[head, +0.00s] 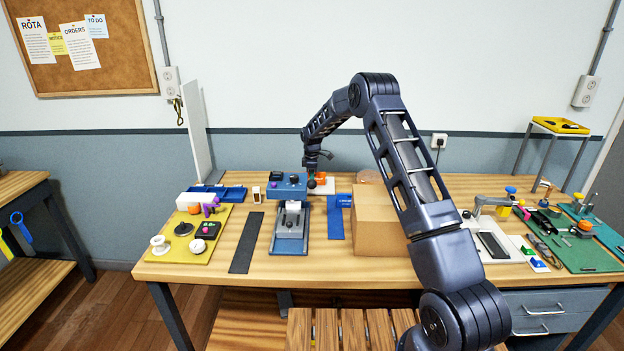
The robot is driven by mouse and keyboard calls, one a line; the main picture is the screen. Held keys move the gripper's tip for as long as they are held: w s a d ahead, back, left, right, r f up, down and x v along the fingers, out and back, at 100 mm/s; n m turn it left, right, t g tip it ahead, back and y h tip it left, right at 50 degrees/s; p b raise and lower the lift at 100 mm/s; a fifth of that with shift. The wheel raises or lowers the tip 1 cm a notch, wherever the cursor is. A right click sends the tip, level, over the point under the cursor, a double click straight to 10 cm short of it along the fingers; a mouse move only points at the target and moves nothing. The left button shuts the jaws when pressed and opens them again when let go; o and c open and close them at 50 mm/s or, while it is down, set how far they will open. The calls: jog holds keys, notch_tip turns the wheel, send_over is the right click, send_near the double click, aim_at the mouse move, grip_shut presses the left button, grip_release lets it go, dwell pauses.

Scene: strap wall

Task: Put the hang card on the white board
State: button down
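My gripper (312,178) is small and dark in the head view. It points down at the back of the table, just behind a blue press-like fixture. Its fingers blend into dark and orange parts there, so I cannot tell whether it is open or holds anything. A tall white board (197,132) stands upright at the table's back left, seen nearly edge-on, well left of my gripper. I cannot pick out the hang card for certain. A blue strip with white lettering (338,222) lies flat right of the fixture, partly hidden by a cardboard box.
The blue fixture (290,232) stands mid-table, with a dark strip (246,243) to its left. A yellow board (190,248) bears several small parts. The cardboard box (380,228) stands beneath my arm. A green mat (590,262) with tools lies right. Bare wood shows along the front.

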jog(key=c, duration=1.3)
grip_release()
